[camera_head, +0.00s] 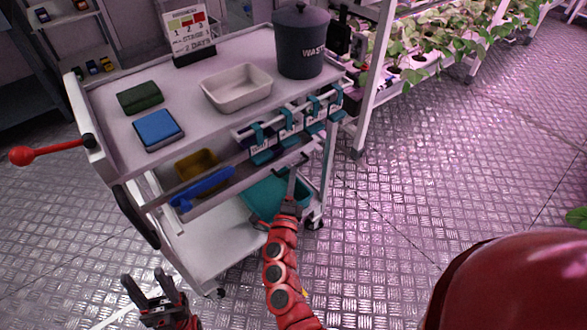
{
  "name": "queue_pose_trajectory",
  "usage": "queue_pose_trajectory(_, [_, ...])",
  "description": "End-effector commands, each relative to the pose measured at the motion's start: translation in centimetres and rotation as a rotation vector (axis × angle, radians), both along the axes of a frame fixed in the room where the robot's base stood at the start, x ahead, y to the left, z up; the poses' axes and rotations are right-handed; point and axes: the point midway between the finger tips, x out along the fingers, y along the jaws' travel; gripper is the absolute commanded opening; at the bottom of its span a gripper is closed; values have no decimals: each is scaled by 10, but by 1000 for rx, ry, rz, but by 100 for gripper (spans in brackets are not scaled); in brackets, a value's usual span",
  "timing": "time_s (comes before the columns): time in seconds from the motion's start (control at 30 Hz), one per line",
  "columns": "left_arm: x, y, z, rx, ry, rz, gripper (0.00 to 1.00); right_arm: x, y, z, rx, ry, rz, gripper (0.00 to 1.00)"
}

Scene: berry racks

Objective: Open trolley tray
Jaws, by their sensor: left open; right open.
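The white trolley (205,85) stands left of centre. Under its top is a tray (225,180) with a dark handle (304,157) on its right front. A mustard bin (198,165) and a blue item (203,188) show inside the gap at the tray's left. My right gripper (292,182) is at the tray's front, close below the handle; its fingers are seen edge-on, and contact cannot be told. My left gripper (147,281) is open and empty, low at the left, apart from the trolley.
Teal clippers (288,122) hang along the front edge. A teal bin (275,197) sits below.

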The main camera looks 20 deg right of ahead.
Motion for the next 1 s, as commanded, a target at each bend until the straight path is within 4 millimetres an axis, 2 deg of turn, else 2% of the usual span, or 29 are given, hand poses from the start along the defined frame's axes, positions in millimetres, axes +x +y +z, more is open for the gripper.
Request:
queue_pose_trajectory(0.2, [0, 0, -2, 0, 0, 0, 50, 29, -14, 5, 0, -2, -2, 45])
queue_pose_trajectory(0.6, [0, 0, -2, 0, 0, 0, 50, 36, -18, 5, -1, 2, -1, 45])
queue_pose_trajectory(0.67, [0, 0, -3, 0, 0, 0, 50, 36, -18, 5, -1, 2, -1, 36])
queue_pose_trajectory(0.87, [0, 0, -2, 0, 0, 0, 50, 36, -18, 5, -1, 2, -1, 0])
queue_pose_trajectory(1.0, [0, 0, -3, 0, 0, 0, 50, 36, -18, 5, 0, 1, 0, 0])
